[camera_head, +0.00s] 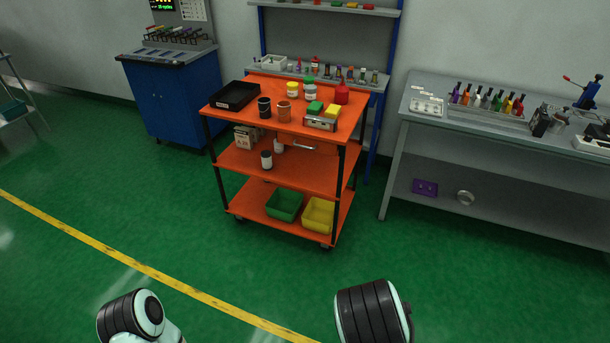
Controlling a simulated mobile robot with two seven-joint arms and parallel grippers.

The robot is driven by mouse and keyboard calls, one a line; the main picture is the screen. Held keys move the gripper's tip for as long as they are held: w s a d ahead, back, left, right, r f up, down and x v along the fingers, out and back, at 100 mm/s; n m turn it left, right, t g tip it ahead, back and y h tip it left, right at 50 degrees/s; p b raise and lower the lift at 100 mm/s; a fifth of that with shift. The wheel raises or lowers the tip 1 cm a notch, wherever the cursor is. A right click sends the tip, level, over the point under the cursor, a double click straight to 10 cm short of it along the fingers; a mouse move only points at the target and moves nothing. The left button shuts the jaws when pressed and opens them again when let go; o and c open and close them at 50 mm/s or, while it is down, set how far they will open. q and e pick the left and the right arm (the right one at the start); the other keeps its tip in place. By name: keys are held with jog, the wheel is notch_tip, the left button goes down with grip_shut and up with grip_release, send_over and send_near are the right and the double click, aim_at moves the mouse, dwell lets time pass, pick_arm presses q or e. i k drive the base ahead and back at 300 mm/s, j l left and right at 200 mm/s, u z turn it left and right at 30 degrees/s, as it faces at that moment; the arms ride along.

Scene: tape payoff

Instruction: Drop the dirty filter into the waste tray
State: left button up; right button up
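A shallow black tray (235,95) sits at the left end of the top shelf of an orange cart (290,165). It may be the waste tray, but I cannot read a label on it. I cannot single out a dirty filter for certain. A dark cup (264,108) and a brown-orange cup (284,111) stand to the right of the black tray. Both of my grippers are out of view; only rounded links of my arms show at the bottom edge, well short of the cart.
A grey bench (510,155) with bottles and tools stands at right, a blue cabinet (170,100) at back left. Green bin (284,206) and yellow bin (318,215) sit on the cart's bottom shelf. Green floor before the cart is clear, crossed by a yellow line (120,255).

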aim_at(240, 98)
jog(key=i+l+u, duration=0.1)
jog(key=i+u, duration=0.35)
jog(key=i+l+u, duration=0.25)
jog(key=i+u, duration=0.15)
jog(key=i+j+u, duration=0.1)
jog(key=i+u, duration=0.6)
jog(key=i+l+u, duration=0.1)
jog(key=i+u, duration=0.25)
jog(key=i+j+z, duration=0.1)
jog(key=i, duration=0.3)
jog(key=i+j+z, duration=0.1)
jog(key=i, duration=0.25)
jog(key=i+j+z, duration=0.1)
jog(key=i+j, duration=0.15)
jog(key=i, duration=0.15)
jog(key=i+j+z, duration=0.15)
jog(key=i+z, duration=0.15)
jog(key=z, duration=0.15)
jog(key=i+j+z, duration=0.3)
jog(key=z, duration=0.15)
jog(key=i+j+z, duration=0.2)
jog(key=j+z, duration=0.25)
jog(key=i+j+z, duration=0.2)
jog(key=z, duration=0.2)
jog(key=k+j, duration=0.05)
jog(key=j, duration=0.05)
